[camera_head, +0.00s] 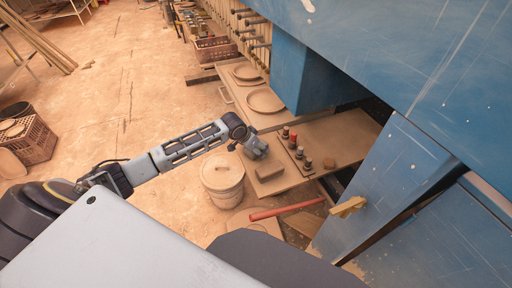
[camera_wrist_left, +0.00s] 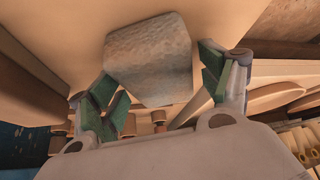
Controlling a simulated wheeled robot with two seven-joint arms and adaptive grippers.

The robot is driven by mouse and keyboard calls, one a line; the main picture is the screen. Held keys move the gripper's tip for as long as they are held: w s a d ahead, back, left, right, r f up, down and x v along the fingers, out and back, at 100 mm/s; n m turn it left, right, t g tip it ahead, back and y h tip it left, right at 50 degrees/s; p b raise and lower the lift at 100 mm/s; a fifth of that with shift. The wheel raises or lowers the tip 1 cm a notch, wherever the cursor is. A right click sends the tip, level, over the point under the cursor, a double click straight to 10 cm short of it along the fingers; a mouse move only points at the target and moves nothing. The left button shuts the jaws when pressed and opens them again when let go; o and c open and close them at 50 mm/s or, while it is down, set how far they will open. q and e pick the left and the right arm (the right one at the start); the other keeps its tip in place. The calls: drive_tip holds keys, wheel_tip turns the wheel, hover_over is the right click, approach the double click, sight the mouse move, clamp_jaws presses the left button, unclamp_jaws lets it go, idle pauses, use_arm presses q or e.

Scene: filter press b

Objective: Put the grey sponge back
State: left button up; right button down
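The grey sponge (camera_wrist_left: 150,60) is a rough grey block, large in the left wrist view. It lies between the two green-padded fingers of my left gripper (camera_wrist_left: 160,88). A narrow gap shows beside the right-hand finger; at the left-hand finger I cannot tell whether it touches. The fingers are spread apart. In the head view my left gripper (camera_head: 252,146) is at the end of the outstretched arm, low over the wooden board; the sponge is hard to make out from it there. My right gripper is not seen.
A brown block (camera_head: 269,173) lies close to my gripper, beside a row of several small bottles (camera_head: 298,152). Round plates (camera_head: 265,100) lie farther back. A lidded bucket (camera_head: 222,178) stands left, a red-handled tool (camera_head: 287,210) in front. The blue press (camera_head: 375,175) bounds the right.

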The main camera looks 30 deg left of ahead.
use_arm(q)
drive_tip(key=shift+r, duration=0.1)
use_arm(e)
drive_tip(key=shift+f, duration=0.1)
use_arm(q)
drive_tip(key=v, duration=1.2)
drive_tip(key=shift+p, duration=0.45)
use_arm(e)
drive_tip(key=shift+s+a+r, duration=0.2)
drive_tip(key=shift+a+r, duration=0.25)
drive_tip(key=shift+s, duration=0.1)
